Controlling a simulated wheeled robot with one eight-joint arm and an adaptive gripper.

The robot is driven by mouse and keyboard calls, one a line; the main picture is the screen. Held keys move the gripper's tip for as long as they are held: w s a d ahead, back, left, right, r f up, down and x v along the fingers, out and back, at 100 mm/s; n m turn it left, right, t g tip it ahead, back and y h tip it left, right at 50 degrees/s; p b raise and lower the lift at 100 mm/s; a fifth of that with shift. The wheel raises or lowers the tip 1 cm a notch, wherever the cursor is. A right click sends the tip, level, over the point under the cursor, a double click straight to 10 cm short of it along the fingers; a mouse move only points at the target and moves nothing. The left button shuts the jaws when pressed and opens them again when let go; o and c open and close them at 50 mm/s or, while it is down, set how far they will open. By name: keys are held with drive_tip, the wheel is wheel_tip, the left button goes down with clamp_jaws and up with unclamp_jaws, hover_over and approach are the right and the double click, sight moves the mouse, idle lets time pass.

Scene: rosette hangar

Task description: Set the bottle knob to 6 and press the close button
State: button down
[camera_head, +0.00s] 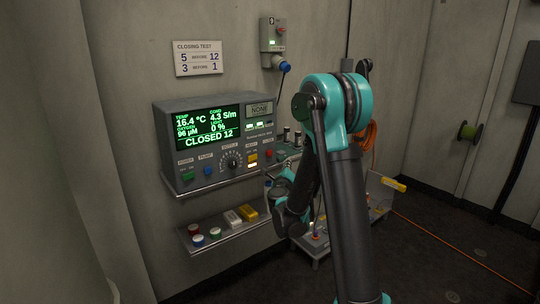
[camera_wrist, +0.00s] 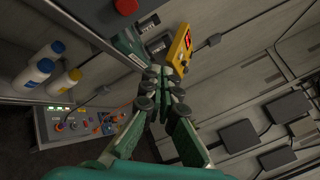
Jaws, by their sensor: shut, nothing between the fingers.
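The grey control panel (camera_head: 170,152) hangs on the wall in the head view. Its lit display (camera_head: 209,128) reads 16.4 °C, 4.3 S/m, 96 µM, 0 % and "CLOSED 12". The round black bottle knob (camera_head: 231,160) sits on the panel's lower front inside a dial; its setting is too small to read. My gripper (camera_wrist: 172,91) is shut and empty in the wrist view, apart from the knob. In the head view my arm largely hides it.
A sign (camera_head: 198,58) headed "CLOSING TEST" shows 5, 12, 3 and 1. A shelf (camera_head: 222,236) below the panel carries coloured buttons and blocks. Capped bottles (camera_wrist: 42,70) stand left in the wrist view.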

drive_tip(key=shift+w+a, duration=0.8)
drive_tip(key=shift+w, duration=0.4)
drive_tip(key=shift+w+a, duration=0.8)
drive_tip(key=shift+w, duration=0.45)
drive_tip(key=shift+w+a, duration=0.8)
drive_tip(key=shift+w, duration=0.4)
drive_tip(key=shift+a, duration=0.1)
drive_tip(key=shift+w+a, duration=0.15)
drive_tip(key=shift+w, duration=0.15)
drive_tip(key=shift+w+a, duration=0.25)
drive_tip(key=shift+w, duration=0.15)
drive_tip(key=shift+s, duration=0.1)
drive_tip(key=shift+s+d, duration=0.5)
drive_tip(key=shift+s, duration=0.15)
drive_tip(key=s+d, duration=0.1)
drive_tip(key=s, duration=0.1)
drive_tip(key=s+d, duration=0.1)
drive_tip(key=s, duration=0.1)
drive_tip(key=shift+d, duration=0.4)
